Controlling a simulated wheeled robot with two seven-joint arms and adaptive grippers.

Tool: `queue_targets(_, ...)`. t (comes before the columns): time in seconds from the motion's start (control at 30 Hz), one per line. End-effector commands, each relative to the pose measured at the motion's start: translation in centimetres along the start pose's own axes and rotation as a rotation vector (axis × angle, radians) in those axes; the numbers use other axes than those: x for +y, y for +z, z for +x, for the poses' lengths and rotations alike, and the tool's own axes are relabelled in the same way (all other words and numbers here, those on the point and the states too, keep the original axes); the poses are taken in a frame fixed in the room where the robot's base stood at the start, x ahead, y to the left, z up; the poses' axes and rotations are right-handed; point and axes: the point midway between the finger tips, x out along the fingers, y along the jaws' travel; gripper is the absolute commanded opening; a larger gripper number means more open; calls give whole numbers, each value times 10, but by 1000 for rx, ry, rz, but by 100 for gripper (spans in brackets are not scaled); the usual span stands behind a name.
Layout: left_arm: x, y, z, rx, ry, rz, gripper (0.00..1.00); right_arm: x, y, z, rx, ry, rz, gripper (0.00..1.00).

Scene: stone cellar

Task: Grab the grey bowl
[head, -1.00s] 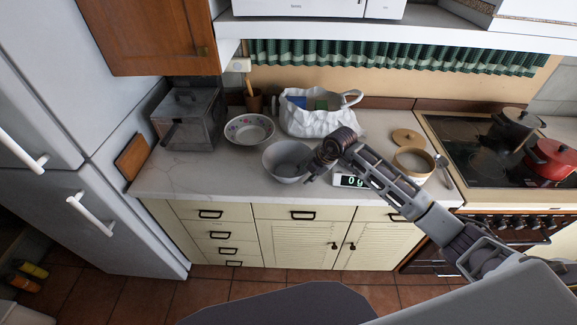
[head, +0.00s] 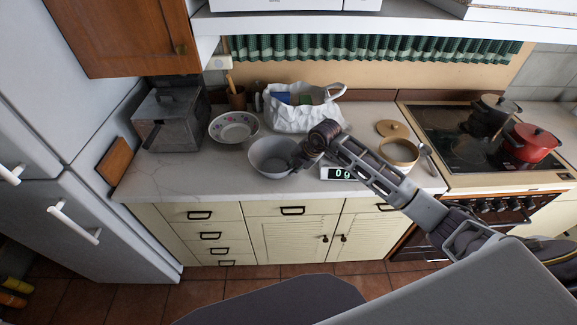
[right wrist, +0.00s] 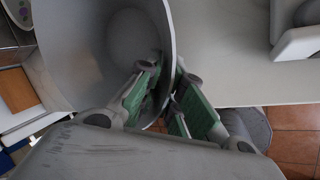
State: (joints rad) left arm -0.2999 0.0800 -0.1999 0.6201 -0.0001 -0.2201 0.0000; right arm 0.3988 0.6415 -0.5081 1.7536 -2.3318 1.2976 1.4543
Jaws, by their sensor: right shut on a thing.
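The grey bowl (head: 270,158) is on the worktop in the head view, near the front edge. My right gripper (head: 299,163) is at the bowl's right side. In the right wrist view the bowl (right wrist: 95,50) fills the upper left. My right gripper's fingers (right wrist: 163,103) are shut on its rim, one finger inside and one outside. Whether the bowl's base touches the worktop cannot be told. My left gripper is not in view.
A patterned bowl (head: 233,128) stands behind to the left, and a white bag (head: 304,108) behind. A scale with a lit display (head: 340,173) is beside my arm. A round tan container (head: 399,152) and the hob (head: 455,140) with pots are to the right.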

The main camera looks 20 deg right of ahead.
Motion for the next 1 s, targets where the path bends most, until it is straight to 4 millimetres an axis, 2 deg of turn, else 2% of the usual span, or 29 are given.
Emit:
queue_targets(0.27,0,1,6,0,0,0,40,13,1,-23,-2,5,-2,0)
queue_targets(0.6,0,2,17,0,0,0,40,36,1,-67,-3,5,-2,0)
queue_targets(0.8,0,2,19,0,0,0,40,44,1,-82,-2,3,0,0)
queue_targets(1.0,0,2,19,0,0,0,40,46,0,-87,0,3,0,0)
